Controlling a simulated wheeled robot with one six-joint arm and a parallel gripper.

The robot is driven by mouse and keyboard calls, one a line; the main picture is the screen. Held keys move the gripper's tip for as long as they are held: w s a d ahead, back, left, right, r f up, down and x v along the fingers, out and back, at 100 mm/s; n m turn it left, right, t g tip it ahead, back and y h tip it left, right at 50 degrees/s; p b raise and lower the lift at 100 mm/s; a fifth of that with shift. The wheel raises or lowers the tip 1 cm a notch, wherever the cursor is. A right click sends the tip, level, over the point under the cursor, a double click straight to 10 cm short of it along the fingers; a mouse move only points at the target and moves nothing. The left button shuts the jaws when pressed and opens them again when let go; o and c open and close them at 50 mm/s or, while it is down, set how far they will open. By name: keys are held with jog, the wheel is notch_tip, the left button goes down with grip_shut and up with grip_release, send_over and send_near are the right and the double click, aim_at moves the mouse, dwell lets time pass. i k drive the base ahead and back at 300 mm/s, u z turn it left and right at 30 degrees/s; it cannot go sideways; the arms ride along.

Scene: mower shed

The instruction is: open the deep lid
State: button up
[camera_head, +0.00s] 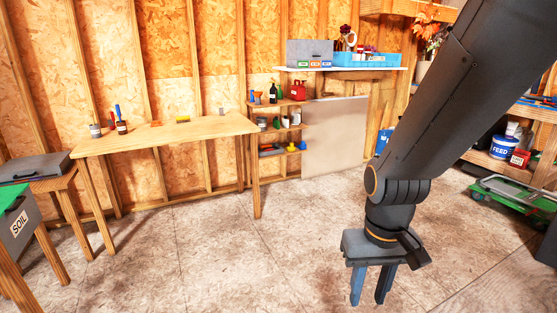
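My gripper (369,297) points down over the bare floor at the lower right of centre. Its two fingers are apart with only floor showing between them. A grey box with a flat, closed-looking lid (34,167) sits on a small wooden table at the left edge, far from my gripper. A grey bin marked SOIL (22,229) with a green top is cut off by the left edge in front of it. I cannot tell which of these has the deep lid.
A long wooden workbench (190,131) with small tools stands along the back wall. A shelf unit (280,104) holds bottles and cans, with a grey case (308,53) and blue tray (366,59) above. A green cart (510,194) stands at right. The middle floor is clear.

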aim_at(297, 49)
jog(key=z, duration=0.05)
jog(key=i, duration=1.9)
jog(key=z, duration=0.35)
jog(key=i, duration=2.05)
jog(key=z, duration=0.3)
